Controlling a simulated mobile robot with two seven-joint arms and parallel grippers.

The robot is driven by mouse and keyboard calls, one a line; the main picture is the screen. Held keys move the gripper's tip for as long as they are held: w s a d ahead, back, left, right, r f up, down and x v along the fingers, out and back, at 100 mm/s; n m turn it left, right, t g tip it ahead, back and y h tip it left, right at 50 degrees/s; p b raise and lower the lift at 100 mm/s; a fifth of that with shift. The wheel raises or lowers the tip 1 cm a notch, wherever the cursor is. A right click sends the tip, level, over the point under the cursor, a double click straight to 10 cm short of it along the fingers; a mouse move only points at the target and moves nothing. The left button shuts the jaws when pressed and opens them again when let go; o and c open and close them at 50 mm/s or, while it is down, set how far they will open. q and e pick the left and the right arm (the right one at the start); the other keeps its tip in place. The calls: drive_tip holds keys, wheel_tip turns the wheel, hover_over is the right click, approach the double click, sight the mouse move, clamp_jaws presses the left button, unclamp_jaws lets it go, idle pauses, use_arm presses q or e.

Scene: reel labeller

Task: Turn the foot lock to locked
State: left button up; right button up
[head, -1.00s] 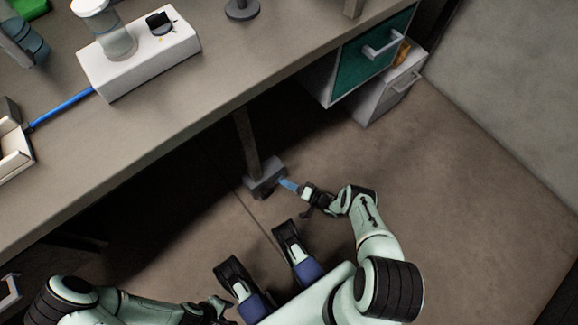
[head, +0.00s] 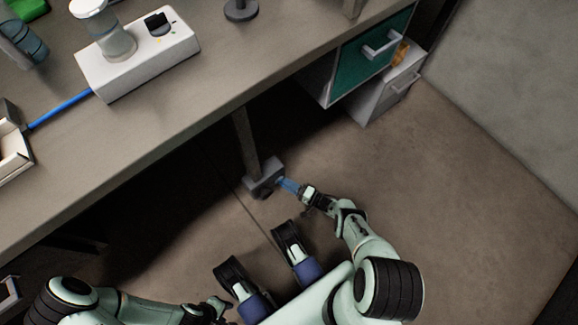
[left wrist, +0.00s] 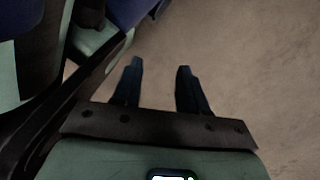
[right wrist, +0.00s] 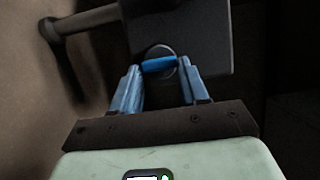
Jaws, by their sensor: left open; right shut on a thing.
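The foot lock is a round dark knob with a bright blue bar (right wrist: 160,63), set on the grey block (head: 262,174) at the foot of the table leg. The bar lies nearly level in the right wrist view. My right gripper (head: 286,184) reaches the block, and its blue fingers (right wrist: 158,84) are shut on the bar from both sides. The fingers hide the knob in the head view. My left gripper (left wrist: 159,68) is open and empty over bare floor, low beside my base; it also shows at the bottom of the head view (head: 226,304).
The table edge (head: 205,125) overhangs the block from above. A drawer unit with a green front (head: 372,62) and a grey bin (head: 388,92) stand to the right. The floor (head: 440,200) right of my right arm is clear.

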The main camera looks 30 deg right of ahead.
drive_tip(key=shift+a+r, duration=0.1)
drive_tip(key=o, duration=1.1)
drive_tip(key=shift+c, duration=0.2)
use_arm(q)
drive_tip(key=shift+w+d+r+t+p, duration=0.15)
drive_tip(key=shift+w+r+p, duration=0.1)
drive_tip(key=shift+w, duration=0.2)
drive_tip(key=shift+w+a+r+t+p, duration=0.1)
drive_tip(key=shift+w+t+p, duration=0.1)
drive_tip(key=shift+w, duration=0.2)
use_arm(e)
drive_tip(key=v, duration=1.3)
drive_tip(key=shift+s, duration=0.2)
